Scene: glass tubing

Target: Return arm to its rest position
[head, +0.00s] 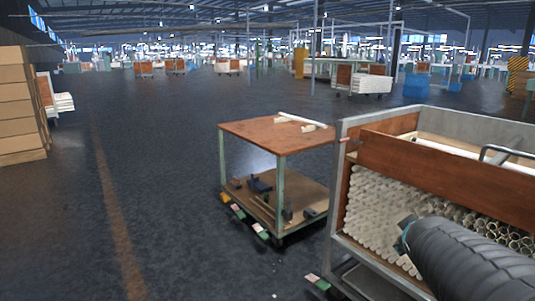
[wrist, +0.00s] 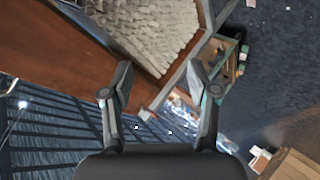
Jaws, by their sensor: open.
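My gripper (wrist: 160,92) shows in the wrist view with its two fingers spread apart and nothing between them. In the head view a dark ribbed part of my arm reaches in at the lower right, in front of the tube cart (head: 342,215). The gripper's fingers cannot be made out in the head view. The cart is filled with stacked white glass tubes (head: 375,205), whose ends also show in the wrist view (wrist: 150,30). The cart's brown wooden panel (wrist: 50,45) lies to the left in the wrist view.
A small trolley with a brown top (head: 255,130) stands left of the cart, with white tubes (head: 300,120) on it. Stacked cardboard boxes (head: 20,110) stand at the far left. The dark floor (head: 160,190) between is clear. Other carts and a blue crate (head: 416,86) are further back.

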